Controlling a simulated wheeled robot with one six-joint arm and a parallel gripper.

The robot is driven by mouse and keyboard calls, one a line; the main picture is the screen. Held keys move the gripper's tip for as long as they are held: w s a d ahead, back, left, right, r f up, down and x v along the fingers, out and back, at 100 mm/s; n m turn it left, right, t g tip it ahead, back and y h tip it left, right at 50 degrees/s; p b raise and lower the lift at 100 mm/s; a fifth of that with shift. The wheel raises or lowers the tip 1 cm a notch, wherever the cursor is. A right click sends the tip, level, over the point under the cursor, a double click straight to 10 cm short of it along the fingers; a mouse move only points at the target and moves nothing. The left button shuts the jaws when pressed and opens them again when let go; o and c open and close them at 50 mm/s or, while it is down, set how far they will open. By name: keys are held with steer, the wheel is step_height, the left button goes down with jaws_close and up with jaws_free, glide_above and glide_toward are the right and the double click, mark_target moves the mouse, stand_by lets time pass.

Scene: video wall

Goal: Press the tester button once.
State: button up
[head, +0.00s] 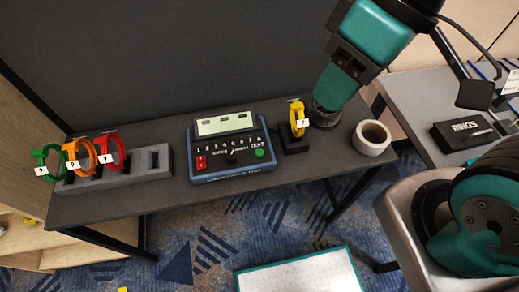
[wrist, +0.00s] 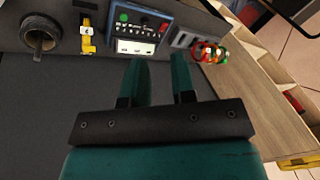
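The tester (head: 233,147) is a blue-edged dark box with a pale display on the grey table. A round green button (head: 259,153) is at its right front, and a red switch-like part (head: 201,162) at its left. In the wrist view the tester (wrist: 137,28) appears beyond my fingers, with the green button (wrist: 124,18) at its upper left. My gripper (wrist: 158,65) is open and empty, its two teal fingers apart. In the head view my gripper (head: 336,90) is right of and behind the tester, apart from it. Its fingertips are hard to make out there.
A yellow ring on a stand (head: 297,119) stands between the tester and a pale roll (head: 371,137). A grey rack (head: 150,161) with green, orange and red rings is at left. A dark wall (head: 160,60) rises behind. A second table (head: 430,90) is at right.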

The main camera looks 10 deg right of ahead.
jaws_close()
stand_by(1.4)
